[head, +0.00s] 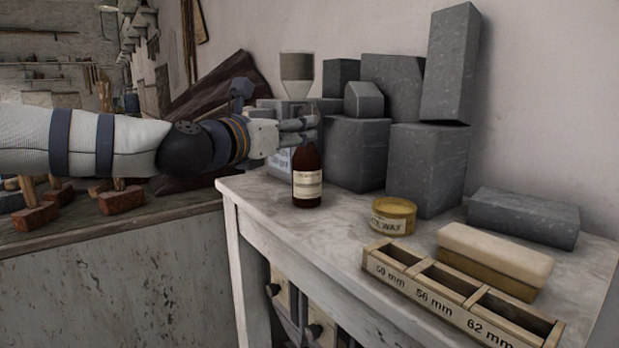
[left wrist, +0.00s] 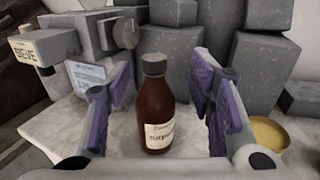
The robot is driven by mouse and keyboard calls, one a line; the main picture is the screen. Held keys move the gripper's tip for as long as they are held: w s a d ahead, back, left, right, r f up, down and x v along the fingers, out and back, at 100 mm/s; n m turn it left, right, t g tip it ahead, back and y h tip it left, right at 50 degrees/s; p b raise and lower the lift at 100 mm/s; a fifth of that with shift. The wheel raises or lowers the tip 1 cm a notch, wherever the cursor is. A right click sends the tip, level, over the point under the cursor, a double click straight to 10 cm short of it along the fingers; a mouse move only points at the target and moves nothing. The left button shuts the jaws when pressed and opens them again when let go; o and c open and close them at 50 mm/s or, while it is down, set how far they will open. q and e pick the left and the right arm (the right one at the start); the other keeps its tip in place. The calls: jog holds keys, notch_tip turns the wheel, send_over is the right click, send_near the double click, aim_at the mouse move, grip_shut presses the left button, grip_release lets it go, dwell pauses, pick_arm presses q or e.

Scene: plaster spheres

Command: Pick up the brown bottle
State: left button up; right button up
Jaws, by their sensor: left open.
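The brown bottle (head: 307,178) stands upright on the left part of the pale tabletop, with a dark cap and a cream label. In the head view my left gripper (head: 298,130) reaches in from the left at the height of the bottle's neck and hides part of its top. In the left wrist view the bottle (left wrist: 158,108) stands between the two open, purple-padded fingers (left wrist: 162,110), with a gap on each side. The left gripper is open and holds nothing. My right gripper is not in view.
Grey stone blocks (head: 357,150) stand close behind the bottle, beside a hopper-topped machine (head: 297,66). A wax tin (head: 393,215), a brush-like block (head: 495,255) and a wooden tray with size labels (head: 450,298) lie to the right. Bare tabletop lies between bottle and tin.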

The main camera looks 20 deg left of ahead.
pick_arm(q)
jog(key=x, duration=0.7)
jog(key=shift+w+a+f+b, duration=0.1)
jog(key=shift+a+f+b, duration=0.1)
jog(key=shift+a+b, duration=0.1)
jog(key=shift+r, duration=0.1)
jog(key=shift+c, duration=0.9)
grip_shut()
